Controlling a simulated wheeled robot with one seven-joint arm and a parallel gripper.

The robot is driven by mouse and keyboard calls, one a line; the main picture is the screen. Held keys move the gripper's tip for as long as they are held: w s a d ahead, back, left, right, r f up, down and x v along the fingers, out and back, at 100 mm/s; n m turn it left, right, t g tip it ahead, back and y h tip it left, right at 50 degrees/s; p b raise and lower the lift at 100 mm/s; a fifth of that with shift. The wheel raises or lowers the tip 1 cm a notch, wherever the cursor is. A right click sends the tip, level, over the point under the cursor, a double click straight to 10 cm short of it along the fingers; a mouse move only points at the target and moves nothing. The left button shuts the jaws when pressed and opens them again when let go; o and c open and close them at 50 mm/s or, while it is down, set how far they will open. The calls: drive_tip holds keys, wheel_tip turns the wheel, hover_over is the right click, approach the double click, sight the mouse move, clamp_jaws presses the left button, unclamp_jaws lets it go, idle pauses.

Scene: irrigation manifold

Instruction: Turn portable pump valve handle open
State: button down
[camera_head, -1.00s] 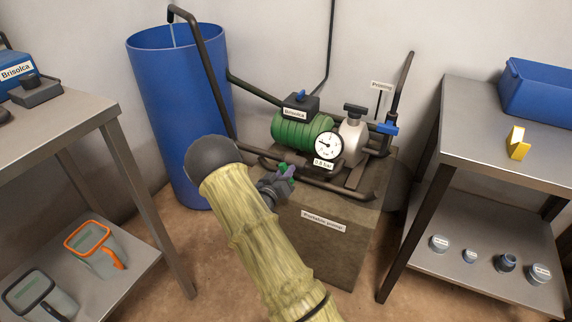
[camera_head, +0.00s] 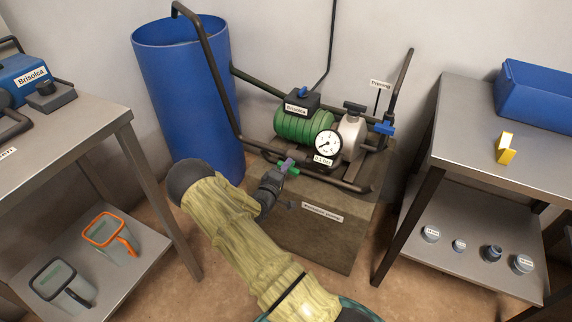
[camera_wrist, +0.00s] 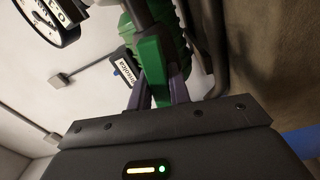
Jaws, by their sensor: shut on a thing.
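My gripper (camera_head: 287,166) is at the front left of the portable pump, by the pipe below the gauge. In the wrist view, its two purple fingers (camera_wrist: 158,92) are shut on a green handle (camera_wrist: 154,62), one on each side. A small part of this green handle (camera_head: 293,170) shows in the head view beside the fingers; the rest is hidden by the gripper. The green ribbed pump (camera_head: 300,127) stands on a brown block labelled Portable pump (camera_head: 325,240). I cannot tell the handle's exact angle to the pipe.
A white gauge (camera_head: 327,144) sits just above the handle, with dark pipes around it. A blue handle (camera_head: 385,128) is on the right pipe. A blue barrel (camera_head: 185,100) stands behind left. Metal tables (camera_head: 75,135) and (camera_head: 475,150) flank the pump.

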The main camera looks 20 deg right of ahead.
drive_tip(key=shift+a+f+n, duration=0.1)
drive_tip(key=shift+f+n, duration=0.05)
drive_tip(key=shift+n, duration=1.15)
drive_tip(key=c, duration=1.3)
unclamp_jaws()
drive_tip(key=shift+c, duration=0.2)
drive_tip(key=p+v, duration=0.3)
drive_tip(key=v, duration=1.4)
drive_tip(key=shift+s+a, duration=0.1)
drive_tip(key=shift+s, duration=0.1)
